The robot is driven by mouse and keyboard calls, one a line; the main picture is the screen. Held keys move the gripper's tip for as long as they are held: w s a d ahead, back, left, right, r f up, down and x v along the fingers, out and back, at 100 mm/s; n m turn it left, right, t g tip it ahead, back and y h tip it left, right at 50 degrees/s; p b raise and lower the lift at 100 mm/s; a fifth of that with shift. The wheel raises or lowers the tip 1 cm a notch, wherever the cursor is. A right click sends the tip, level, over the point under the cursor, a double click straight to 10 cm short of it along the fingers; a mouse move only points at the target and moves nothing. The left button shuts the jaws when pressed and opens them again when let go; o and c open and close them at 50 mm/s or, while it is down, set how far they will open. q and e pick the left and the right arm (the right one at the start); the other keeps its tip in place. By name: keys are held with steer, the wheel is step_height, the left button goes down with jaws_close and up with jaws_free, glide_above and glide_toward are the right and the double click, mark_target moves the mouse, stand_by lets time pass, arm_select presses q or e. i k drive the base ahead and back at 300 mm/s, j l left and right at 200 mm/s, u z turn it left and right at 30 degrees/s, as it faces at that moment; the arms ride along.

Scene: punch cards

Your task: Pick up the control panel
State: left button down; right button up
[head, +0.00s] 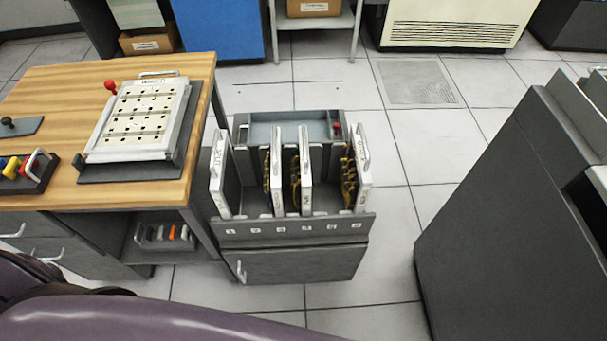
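A pale panel with rows of dark holes and a label strip (140,112) lies on a dark base on the wooden desk (60,90) at left. A handle shows at its far edge, and a red-knobbed lever (111,86) stands at its left. Several upright white-edged panels with handles stand in a dark rack (290,228) right of the desk; two leftmost ones (220,175) (277,172) and another (305,170) show their edges, as does the rightmost (361,170). Wiring shows beside some. Which one is the control panel I cannot tell. Neither gripper is in view.
The rack's top tray (290,130) holds a small red-topped item. Coloured-handled tools (25,168) lie on the desk's left, with more on a shelf below. A dark machine (500,210) stands at right; tiled floor (400,240) is clear between. A purple surface fills the lower left.

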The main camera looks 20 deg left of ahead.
mark_target(299, 179)
steer(key=j+u, duration=0.35)
steer(key=j, duration=0.9)
